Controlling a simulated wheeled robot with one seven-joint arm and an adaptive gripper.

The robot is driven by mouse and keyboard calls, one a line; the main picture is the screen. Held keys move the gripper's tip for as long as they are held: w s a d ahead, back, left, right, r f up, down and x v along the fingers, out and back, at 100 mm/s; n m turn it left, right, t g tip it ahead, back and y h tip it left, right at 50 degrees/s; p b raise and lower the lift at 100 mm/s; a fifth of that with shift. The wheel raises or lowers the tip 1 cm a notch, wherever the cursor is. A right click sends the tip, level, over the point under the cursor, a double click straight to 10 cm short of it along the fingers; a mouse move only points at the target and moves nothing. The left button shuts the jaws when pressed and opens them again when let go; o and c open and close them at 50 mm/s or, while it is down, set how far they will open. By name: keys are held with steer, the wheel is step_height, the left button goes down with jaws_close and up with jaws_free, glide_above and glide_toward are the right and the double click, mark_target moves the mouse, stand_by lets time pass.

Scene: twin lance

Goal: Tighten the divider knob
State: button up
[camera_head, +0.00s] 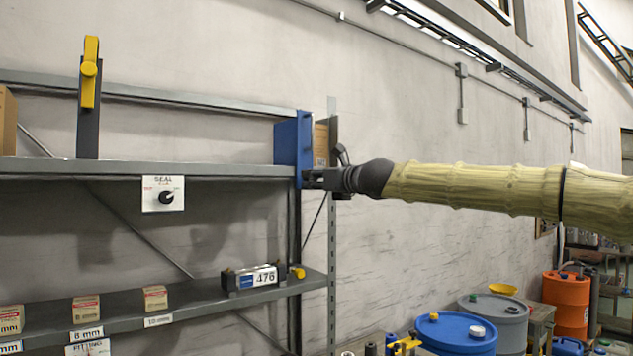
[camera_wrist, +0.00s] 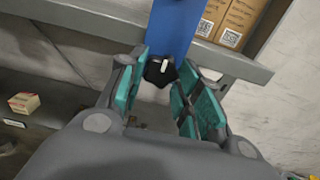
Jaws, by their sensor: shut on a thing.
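The blue divider (camera_head: 287,142) stands at the right end of the upper shelf. It also shows in the wrist view (camera_wrist: 178,25), with the black divider knob (camera_wrist: 158,72) low on its front. The knob has a white pointer mark near its top. My gripper (camera_wrist: 163,63) has its teal-padded fingers on either side of the knob and is shut on it. In the head view my gripper (camera_head: 312,180) reaches in from the right to the divider's lower edge. The knob is hidden there behind the gripper.
A "SEAL" dial (camera_head: 164,195) hangs under the upper shelf (camera_head: 220,171). A yellow-handled post (camera_head: 89,110) stands at left. Cartons (camera_wrist: 228,18) sit behind the divider. The lower shelf holds small boxes (camera_head: 86,308) and a "476" unit (camera_head: 250,279). Drums (camera_head: 456,335) stand lower right.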

steer(key=shift+d, duration=0.1)
steer(key=o, duration=1)
steer(key=v, duration=1.2)
steer(key=shift+w, duration=0.1)
steer(key=shift+f, duration=0.1)
